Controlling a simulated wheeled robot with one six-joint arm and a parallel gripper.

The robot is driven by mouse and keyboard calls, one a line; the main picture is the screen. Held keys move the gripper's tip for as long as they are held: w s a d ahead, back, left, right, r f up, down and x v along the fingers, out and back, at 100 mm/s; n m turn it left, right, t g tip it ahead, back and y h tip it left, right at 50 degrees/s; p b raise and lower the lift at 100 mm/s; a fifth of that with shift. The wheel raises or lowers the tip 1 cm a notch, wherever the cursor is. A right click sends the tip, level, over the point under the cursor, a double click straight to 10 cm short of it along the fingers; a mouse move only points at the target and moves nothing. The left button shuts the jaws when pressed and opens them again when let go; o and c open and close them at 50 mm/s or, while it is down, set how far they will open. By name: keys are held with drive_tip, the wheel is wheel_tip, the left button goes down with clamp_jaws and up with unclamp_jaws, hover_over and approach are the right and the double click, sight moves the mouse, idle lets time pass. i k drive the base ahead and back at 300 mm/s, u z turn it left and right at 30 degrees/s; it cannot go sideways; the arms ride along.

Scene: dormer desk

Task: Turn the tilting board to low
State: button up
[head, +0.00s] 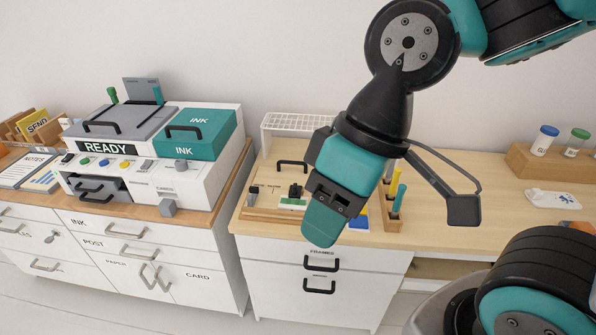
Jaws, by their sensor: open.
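What looks like the tilting board (232,213) is a pale wooden board on the left part of the wooden desk. It carries a black handle (292,164), small dark fittings and a green and white label. Its tilt setting is too small to read. My gripper (324,228) points down in front of the board's right part and hides some of it. It is open, with nothing seen in it. I cannot tell whether it touches anything.
A white wire rack (298,122) stands behind the board. A holder with coloured sticks (396,200) is just right of my gripper. Left, across a gap, is a printer (185,180) marked READY. A wooden rack with jars (541,145) stands far right.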

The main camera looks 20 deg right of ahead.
sight(272, 183)
drive_tip(key=u, duration=0.1)
drive_tip(key=i, duration=0.95)
drive_tip(key=z, duration=0.55)
